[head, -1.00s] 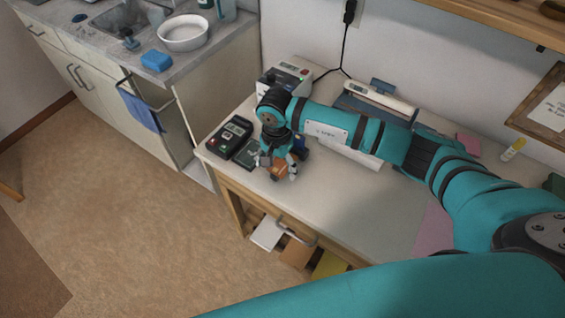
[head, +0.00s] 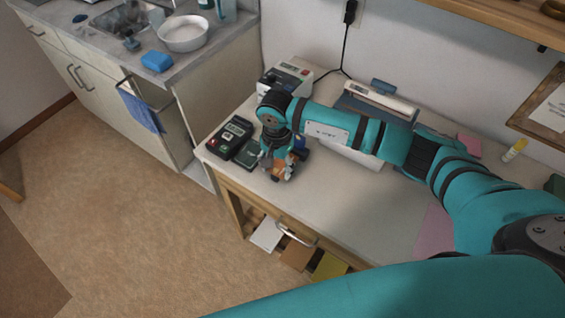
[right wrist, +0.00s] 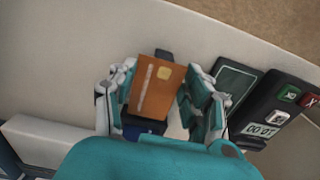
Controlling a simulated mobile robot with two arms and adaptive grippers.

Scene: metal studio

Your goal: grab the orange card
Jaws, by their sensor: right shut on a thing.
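The orange card (right wrist: 158,88) shows between the fingers of my right gripper (right wrist: 162,100) in the right wrist view. It has a small gold chip and a pale stripe. The gripper is shut on it. In the head view, my right gripper (head: 278,172) is over the left end of the table, and only a small part of the orange card (head: 279,169) shows between its fingers. A dark blue thing (right wrist: 148,125) lies close to the card's lower edge in the right wrist view. My left gripper is in no frame.
A card terminal (head: 231,137) with green and red keys stands left of the gripper, beside a small dark-screened device (head: 249,153). A white machine (head: 287,77) stands behind. The table's middle (head: 335,200) is clear. A counter with a bowl (head: 183,33) is at upper left.

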